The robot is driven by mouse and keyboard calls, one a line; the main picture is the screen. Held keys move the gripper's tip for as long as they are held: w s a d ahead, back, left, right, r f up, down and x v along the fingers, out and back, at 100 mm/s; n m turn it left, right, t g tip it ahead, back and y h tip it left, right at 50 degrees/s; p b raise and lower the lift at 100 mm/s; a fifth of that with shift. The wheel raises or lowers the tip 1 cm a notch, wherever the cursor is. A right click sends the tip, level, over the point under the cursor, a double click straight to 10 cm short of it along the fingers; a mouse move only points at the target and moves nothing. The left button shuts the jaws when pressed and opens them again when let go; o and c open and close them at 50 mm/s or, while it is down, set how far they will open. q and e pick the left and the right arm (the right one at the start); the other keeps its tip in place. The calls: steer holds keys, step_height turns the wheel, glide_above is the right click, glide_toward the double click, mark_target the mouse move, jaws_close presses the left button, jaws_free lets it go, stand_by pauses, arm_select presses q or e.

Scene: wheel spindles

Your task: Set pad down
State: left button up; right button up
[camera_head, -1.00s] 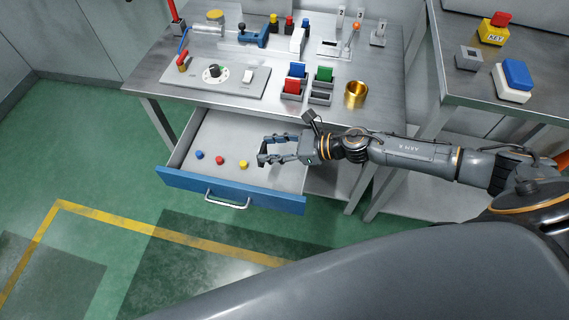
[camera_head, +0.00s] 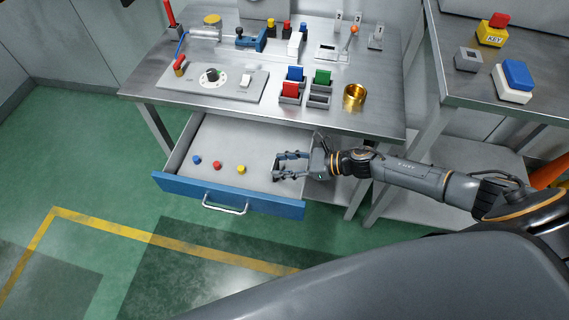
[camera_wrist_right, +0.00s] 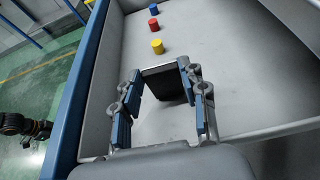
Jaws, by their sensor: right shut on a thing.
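My right gripper (camera_head: 277,167) reaches from the right over the right part of the open drawer (camera_head: 228,193). In the right wrist view, my right gripper (camera_wrist_right: 165,85) has its fingers spaced apart around a dark flat pad (camera_wrist_right: 174,88) with a pale upper edge, and is shut on it. The pad is at the fingertips, low over the drawer floor; whether it touches the floor I cannot tell. In the head view the pad is too small to make out clearly.
Blue (camera_head: 196,159), red (camera_head: 217,165) and yellow (camera_head: 241,169) pegs stand left of my gripper in the drawer. The drawer floor between them is clear. The metal table (camera_head: 375,120) overhangs the drawer's back; a brass cup (camera_head: 354,96) stands on it.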

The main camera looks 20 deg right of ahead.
steer(key=shift+f, duration=0.2)
steer(key=o, duration=1.2)
steer(key=shift+c, duration=0.2)
steer(key=shift+d+r, duration=0.15)
steer(key=shift+r, duration=0.2)
steer(key=p+v, duration=0.1)
steer(key=v, duration=1)
steer(key=shift+s+d+p, duration=0.25)
steer(key=shift+p, duration=0.05)
